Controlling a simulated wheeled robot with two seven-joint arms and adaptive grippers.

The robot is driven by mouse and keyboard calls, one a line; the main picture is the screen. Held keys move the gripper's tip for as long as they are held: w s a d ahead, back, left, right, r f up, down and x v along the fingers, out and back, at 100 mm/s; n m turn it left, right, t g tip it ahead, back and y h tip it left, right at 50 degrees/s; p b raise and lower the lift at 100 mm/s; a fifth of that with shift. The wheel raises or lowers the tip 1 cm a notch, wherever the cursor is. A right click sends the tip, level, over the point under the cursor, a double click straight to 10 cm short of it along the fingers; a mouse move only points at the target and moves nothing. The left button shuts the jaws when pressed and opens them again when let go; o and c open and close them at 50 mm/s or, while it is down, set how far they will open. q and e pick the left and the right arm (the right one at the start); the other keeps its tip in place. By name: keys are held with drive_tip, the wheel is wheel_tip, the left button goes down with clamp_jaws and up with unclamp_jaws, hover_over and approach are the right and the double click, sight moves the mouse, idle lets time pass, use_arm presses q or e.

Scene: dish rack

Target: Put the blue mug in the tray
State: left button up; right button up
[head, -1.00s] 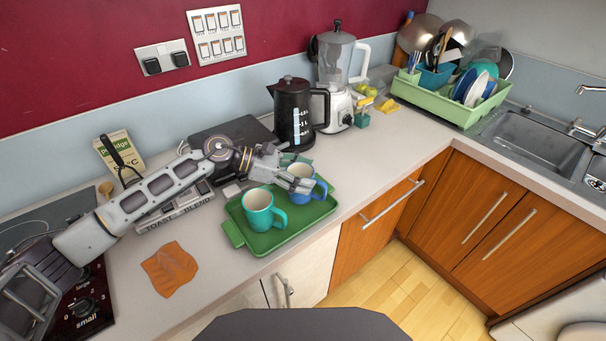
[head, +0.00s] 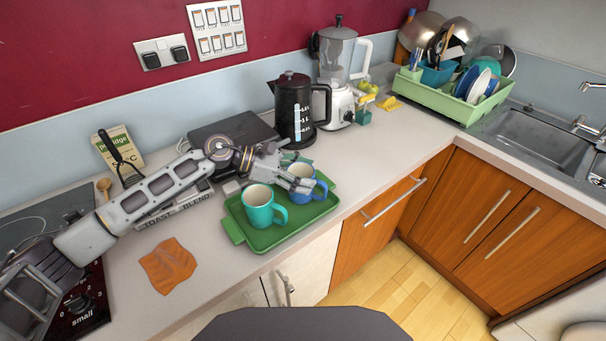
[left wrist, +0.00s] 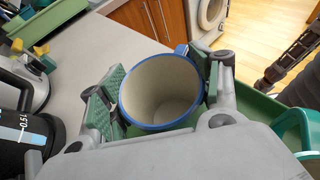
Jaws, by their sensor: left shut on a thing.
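The blue mug (head: 306,196) is upright over the right part of the green tray (head: 270,238), its handle toward the right. My left gripper (head: 300,184) is shut on the mug, one finger on each side, and partly covers it in the head view. In the left wrist view the mug (left wrist: 162,92) shows its blue rim and pale inside between the fingers. I cannot tell whether its base touches the tray. A teal mug (head: 259,210) stands upright on the tray, to the left of the blue mug. My right gripper is not in view.
A black kettle (head: 294,112) and a blender (head: 340,75) stand behind the tray. An orange cloth (head: 167,265) lies to the left of the tray. A green dish rack (head: 450,100) with dishes stands at the far right by the sink.

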use_arm(q)
drive_tip(key=shift+f, duration=0.15)
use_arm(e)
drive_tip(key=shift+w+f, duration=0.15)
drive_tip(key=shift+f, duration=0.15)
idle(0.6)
use_arm(q)
drive_tip(key=o, duration=0.9)
drive_tip(key=shift+c, duration=0.2)
drive_tip(key=shift+d+f, duration=0.1)
drive_tip(key=shift+b, duration=0.3)
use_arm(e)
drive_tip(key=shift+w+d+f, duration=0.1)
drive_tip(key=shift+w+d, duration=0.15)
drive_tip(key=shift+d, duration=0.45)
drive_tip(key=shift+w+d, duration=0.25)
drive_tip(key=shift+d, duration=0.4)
use_arm(q)
drive_tip(key=shift+r, duration=0.2)
drive_tip(key=o, duration=0.6)
drive_tip(key=shift+c, duration=0.2)
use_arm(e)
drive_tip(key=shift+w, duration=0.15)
